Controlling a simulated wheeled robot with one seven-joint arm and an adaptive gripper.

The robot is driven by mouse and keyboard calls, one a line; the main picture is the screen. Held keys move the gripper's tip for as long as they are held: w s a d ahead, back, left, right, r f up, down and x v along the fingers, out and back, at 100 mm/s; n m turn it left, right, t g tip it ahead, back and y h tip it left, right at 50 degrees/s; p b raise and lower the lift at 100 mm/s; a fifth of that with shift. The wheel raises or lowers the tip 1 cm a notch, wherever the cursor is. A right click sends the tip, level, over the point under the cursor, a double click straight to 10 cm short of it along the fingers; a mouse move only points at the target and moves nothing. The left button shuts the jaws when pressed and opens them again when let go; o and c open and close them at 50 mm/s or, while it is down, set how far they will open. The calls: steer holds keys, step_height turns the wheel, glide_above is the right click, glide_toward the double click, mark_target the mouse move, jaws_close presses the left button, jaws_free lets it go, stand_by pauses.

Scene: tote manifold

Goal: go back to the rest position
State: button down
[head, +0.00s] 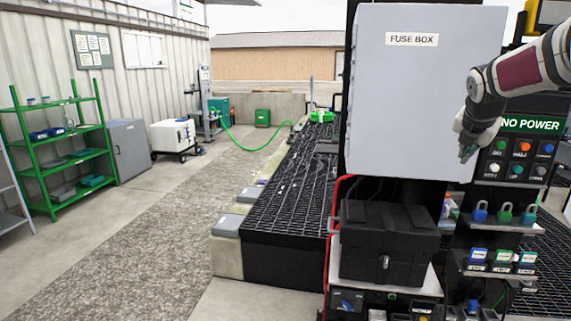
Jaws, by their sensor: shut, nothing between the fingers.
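My gripper (467,152) is at the right of the head view, at the end of my arm, which reaches in from the upper right edge. Its fingers point down and are shut with nothing held. It hangs in front of the right edge of the large grey fuse box (425,95), left of the NO POWER panel (529,124) with its coloured buttons. I cannot tell whether it touches the box.
Below the gripper are shelves with coloured padlocks (504,214) and small labelled boxes (502,258). A black case (388,240) sits under the fuse box. Grating (285,190), a green shelf rack (62,150) and a grey cabinet (127,150) stand left. The gravel path (130,230) is clear.

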steer(key=s+a+r+m+y+b, duration=0.1)
steer(key=s+a+m, duration=0.45)
steer(key=a, duration=0.45)
steer(key=s+a+m, duration=0.5)
steer(key=s+a, duration=0.2)
steer(key=a, duration=0.3)
steer(key=s+a+f+m+y, duration=0.1)
steer(key=s+a+f+m, duration=0.2)
steer(key=s, duration=0.4)
steer(key=s+a+f+m+y+b, duration=0.1)
steer(key=s+a+f+m, duration=0.2)
steer(key=s+a+m, duration=0.2)
steer(key=s+a+f+m+g+y, duration=0.1)
steer(key=s+a+f+m, duration=0.2)
steer(key=s+m, duration=0.3)
steer(key=s+a, duration=0.1)
steer(key=s, duration=0.1)
steer(key=shift+s+f+y, duration=0.2)
steer(key=shift+s+y, duration=0.2)
